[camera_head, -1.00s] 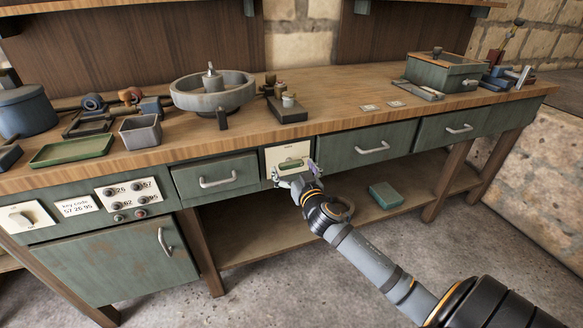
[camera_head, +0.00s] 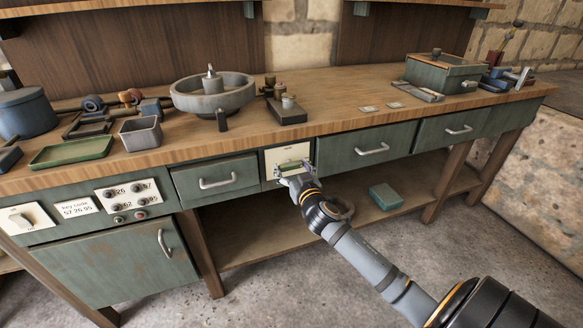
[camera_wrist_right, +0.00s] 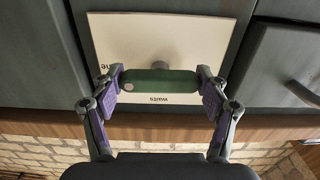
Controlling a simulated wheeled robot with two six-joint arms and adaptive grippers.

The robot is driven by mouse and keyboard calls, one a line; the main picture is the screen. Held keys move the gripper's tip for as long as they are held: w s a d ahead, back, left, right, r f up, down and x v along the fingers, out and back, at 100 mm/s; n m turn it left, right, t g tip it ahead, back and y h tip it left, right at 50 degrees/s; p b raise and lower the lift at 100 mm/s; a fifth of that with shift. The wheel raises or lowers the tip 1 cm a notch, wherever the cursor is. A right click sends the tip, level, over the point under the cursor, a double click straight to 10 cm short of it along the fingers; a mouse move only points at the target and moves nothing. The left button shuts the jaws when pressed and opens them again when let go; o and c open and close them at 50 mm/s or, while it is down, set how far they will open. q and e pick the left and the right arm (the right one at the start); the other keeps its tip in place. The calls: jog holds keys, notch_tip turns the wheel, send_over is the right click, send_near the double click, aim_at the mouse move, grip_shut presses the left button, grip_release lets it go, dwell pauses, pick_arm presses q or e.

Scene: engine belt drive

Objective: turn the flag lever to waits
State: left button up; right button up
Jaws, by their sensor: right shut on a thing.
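The flag lever is a green bar (camera_wrist_right: 158,82) on a pale label plate (camera_wrist_right: 120,38) in the right wrist view. The bar lies level across that view, just beside the word "waits", which reads upside down there. Part of another word shows at the plate's left. My right gripper (camera_wrist_right: 159,90) has a purple-padded finger at each end of the bar and is shut on it. In the head view, the right gripper (camera_head: 295,171) is at the plate (camera_head: 287,153) on the bench front and partly covers the lever. My left gripper is not in view.
A drawer (camera_head: 216,178) is left of the plate and another drawer (camera_head: 367,147) is right of it, both with protruding handles. A teal box (camera_head: 386,196) lies on the lower shelf. A round grey basin (camera_head: 213,94) and small parts stand on the benchtop.

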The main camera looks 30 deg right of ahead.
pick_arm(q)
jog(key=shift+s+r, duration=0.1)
pick_arm(e)
jog(key=shift+n, duration=0.4)
jog(key=n+p, duration=0.3)
jog(key=n, duration=0.3)
jog(key=shift+r, duration=0.15)
jog(key=n+p, duration=0.3)
jog(key=n, duration=0.5)
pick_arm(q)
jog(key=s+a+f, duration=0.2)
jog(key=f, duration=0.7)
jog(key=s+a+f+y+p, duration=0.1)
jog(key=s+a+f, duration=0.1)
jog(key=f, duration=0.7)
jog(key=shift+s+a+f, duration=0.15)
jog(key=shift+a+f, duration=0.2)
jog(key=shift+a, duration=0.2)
pick_arm(e)
jog(key=shift+n, duration=1.6)
jog(key=o, duration=1.2)
jog(key=shift+c, duration=0.2)
